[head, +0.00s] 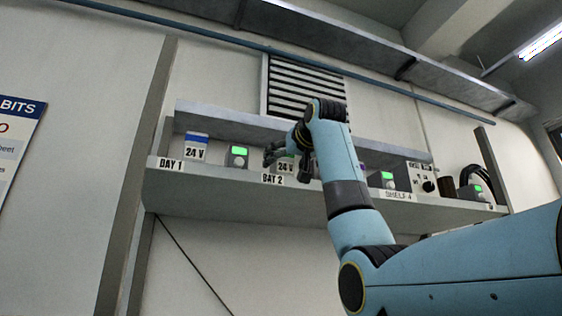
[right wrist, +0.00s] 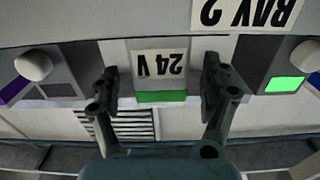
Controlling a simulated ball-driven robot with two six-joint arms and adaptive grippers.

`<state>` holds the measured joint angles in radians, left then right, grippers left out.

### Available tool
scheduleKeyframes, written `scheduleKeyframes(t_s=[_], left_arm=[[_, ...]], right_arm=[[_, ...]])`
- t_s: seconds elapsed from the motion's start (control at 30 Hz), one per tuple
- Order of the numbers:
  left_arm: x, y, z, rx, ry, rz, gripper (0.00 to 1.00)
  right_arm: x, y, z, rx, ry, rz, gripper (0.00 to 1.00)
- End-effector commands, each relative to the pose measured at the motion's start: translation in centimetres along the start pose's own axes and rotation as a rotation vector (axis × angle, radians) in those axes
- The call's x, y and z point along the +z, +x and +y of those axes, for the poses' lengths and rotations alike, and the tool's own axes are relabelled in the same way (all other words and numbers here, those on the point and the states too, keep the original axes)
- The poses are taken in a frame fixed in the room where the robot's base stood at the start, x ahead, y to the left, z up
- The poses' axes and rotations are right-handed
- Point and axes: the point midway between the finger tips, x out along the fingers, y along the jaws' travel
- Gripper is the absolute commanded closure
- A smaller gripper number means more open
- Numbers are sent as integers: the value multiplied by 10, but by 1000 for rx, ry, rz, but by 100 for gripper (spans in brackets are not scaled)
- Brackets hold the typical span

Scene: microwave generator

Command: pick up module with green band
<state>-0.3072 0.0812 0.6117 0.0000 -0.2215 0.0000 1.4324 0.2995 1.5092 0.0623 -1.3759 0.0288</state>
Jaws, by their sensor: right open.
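The module with the green band (right wrist: 160,97) shows in the right wrist view, upside down, with a white 24 V label. In the head view its 24 V front (head: 285,168) stands on the shelf behind the BAY 2 label, and its top is hidden by my right gripper. My right gripper (head: 274,154) is open at the shelf. In the right wrist view its two fingers (right wrist: 160,72) show on either side of the module, with visible gaps to it. I cannot tell how deep they reach. My left gripper is not in view.
Another 24 V module with a blue band (head: 196,147) stands further left on the shelf (head: 250,202). A grey device with a green screen (head: 238,157) stands between the two modules. More devices (head: 388,180) and a dark coil (head: 474,177) stand to the right.

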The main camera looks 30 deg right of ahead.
Motion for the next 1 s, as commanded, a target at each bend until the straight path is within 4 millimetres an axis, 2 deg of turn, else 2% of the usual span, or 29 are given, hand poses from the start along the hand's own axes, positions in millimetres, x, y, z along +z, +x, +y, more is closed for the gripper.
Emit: scheduleKeyframes(t_s=[0.03, 0.17, 0.47, 0.67, 1.0], left_arm=[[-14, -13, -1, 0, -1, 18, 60], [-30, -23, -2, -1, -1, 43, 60], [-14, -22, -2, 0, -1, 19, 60], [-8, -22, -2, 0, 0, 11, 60], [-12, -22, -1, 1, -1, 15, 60]], right_arm=[[-6, 8, -1, 0, 0, -3, 20], [-4, 25, -1, 0, 0, -2, 20], [-1, 31, -1, 0, 0, 1, 20], [-1, 31, -1, 0, 0, 1, 45], [-1, 31, -1, 0, 0, 1, 90]])
